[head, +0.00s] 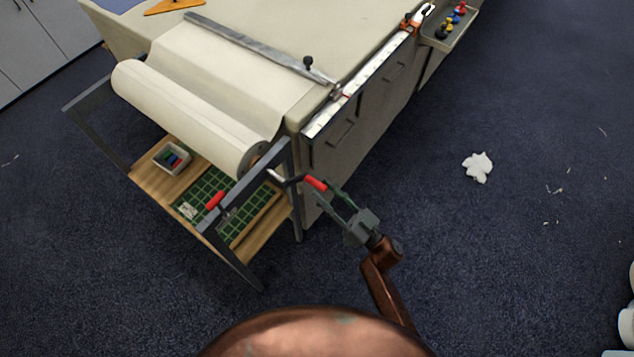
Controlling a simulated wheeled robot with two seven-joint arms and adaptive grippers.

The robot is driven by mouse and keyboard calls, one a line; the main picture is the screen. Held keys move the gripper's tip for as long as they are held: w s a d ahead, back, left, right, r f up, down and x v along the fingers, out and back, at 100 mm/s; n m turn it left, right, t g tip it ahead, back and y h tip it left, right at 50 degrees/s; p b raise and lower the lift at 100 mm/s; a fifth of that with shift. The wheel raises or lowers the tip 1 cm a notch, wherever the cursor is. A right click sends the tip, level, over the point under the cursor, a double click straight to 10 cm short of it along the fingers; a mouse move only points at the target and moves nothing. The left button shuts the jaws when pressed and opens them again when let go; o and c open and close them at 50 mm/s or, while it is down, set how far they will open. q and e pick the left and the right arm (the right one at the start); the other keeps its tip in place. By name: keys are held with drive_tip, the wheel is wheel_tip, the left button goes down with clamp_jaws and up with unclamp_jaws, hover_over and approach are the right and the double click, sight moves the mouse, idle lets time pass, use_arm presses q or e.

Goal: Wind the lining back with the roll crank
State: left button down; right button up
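A wide roll of cream lining (185,115) lies in a dark grey frame at the table's end, its sheet running up onto the cloth table. The roll crank (287,179) sticks out from the roll's near end, with a red grip (316,184). My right gripper (325,192) is at the outer end of this red grip, its two fingers spread apart with the tip of the grip close between them. I cannot tell whether they touch it. My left gripper is out of view.
A metal straightedge (260,54) lies across the sheet. A white measuring strip (365,78) runs along the table edge. A wooden shelf with a green grid mat (222,190) and small box (172,158) is below the roll. White scrap (478,167) lies on the open floor.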

sight(317, 184)
drive_tip(key=shift+x, duration=1.75)
drive_tip(key=shift+w, duration=0.1)
drive_tip(key=shift+c, duration=0.6)
clamp_jaws()
